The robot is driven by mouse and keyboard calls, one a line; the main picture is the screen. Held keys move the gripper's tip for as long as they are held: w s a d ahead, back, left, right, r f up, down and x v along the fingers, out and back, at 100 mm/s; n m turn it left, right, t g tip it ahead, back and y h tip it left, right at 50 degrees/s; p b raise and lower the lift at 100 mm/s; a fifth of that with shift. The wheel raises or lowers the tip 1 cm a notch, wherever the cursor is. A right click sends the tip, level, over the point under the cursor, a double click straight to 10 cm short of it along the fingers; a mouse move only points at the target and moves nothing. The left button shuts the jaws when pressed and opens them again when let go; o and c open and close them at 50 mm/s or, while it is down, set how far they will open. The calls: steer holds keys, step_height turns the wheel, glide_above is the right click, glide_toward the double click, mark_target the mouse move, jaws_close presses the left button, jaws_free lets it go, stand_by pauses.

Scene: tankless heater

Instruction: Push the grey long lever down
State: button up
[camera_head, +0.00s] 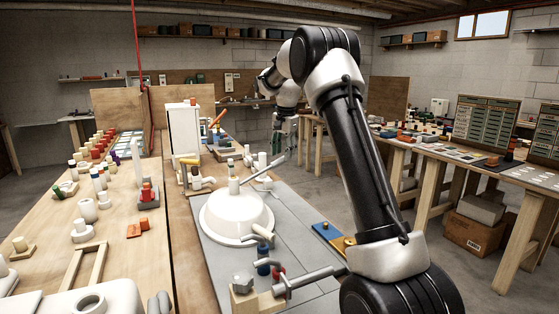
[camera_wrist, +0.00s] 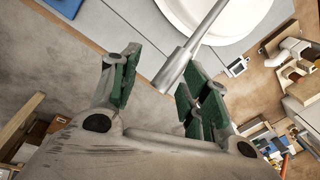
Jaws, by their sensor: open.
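The grey long lever (camera_head: 270,167) slants up to the right from beside a white dome (camera_head: 236,214) on the grey bench panel. In the wrist view the lever (camera_wrist: 207,33) comes from the top and ends in a thicker grey tip, which appears between my fingers. My gripper (camera_head: 289,128) is above the lever's raised end in the head view. It is open in the wrist view (camera_wrist: 165,78), with green pads on both sides of the lever's tip. I cannot tell whether either pad touches it.
Another grey handle (camera_head: 308,281) is at the bench's front, on a wooden block. A blue plate (camera_head: 333,238) lies on the right edge of the panel. A white box (camera_head: 184,134) stands farther back. Open floor lies right of the bench, before a side table (camera_head: 445,154).

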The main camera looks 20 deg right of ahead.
mark_target(265, 170)
steer(key=r, duration=0.1)
steer(key=w+r+m, duration=0.1)
steer(key=r, duration=0.1)
steer(key=shift+w+r+m+t, duration=0.25)
steer(key=shift+m+t, duration=0.05)
steer(key=shift+m, duration=0.1)
steer(key=f+m, duration=0.1)
steer(key=f, duration=0.4)
steer(key=w+f+m, duration=0.1)
steer(key=f, duration=0.1)
steer(key=shift+a+f+m, duration=0.1)
steer(key=shift+f+m, duration=0.15)
steer(key=shift+m, duration=0.05)
jaws_close()
